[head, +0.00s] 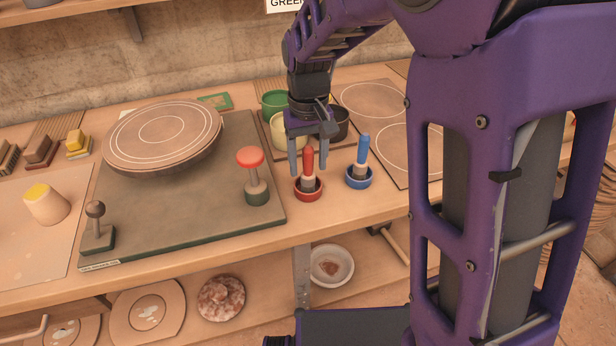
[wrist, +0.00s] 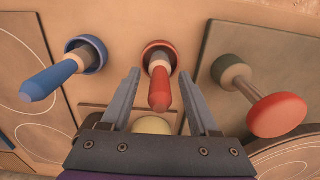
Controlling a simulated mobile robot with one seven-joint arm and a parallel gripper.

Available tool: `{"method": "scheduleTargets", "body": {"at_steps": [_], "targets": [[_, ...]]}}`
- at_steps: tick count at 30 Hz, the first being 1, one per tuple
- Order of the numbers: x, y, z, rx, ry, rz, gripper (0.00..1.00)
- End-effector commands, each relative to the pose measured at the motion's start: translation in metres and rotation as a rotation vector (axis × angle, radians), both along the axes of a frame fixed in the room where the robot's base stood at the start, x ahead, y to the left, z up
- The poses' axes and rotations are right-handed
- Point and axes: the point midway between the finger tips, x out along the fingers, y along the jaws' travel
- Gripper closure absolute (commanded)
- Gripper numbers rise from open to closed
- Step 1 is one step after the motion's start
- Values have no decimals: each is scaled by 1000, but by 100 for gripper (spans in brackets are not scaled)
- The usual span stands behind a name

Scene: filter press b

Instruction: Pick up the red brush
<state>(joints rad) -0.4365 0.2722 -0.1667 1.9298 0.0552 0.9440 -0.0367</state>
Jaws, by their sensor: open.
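The red brush (head: 308,168) stands upright in a small red cup (head: 309,191) near the table's front edge. My gripper (head: 308,172) is open, its fingers pointing down around the upper part of the brush in the head view. In the wrist view, the red brush (wrist: 159,88) shows between the two open fingers (wrist: 160,82), with clear space on both sides. Its lower end sits in the red cup (wrist: 160,50). I cannot see either finger touching it.
A blue brush (head: 362,150) stands in a blue cup (head: 359,178) just right. A red-topped knob (head: 250,158) rises left on a dark board (head: 180,215) bearing a round disc (head: 163,135). Green (head: 276,104) and cream (head: 287,131) pots stand behind the gripper.

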Motion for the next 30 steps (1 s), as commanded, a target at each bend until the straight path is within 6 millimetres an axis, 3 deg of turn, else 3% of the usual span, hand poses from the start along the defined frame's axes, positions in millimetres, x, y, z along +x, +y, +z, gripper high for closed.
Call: {"method": "scheduleTargets", "body": {"at_steps": [5,15,26,30], "targets": [[0,0,0,0,0,0,39],[0,0,1,0,0,0,98],[0,0,1,0,-1,0,100],[1,0,11,2,-3,0,100]]}}
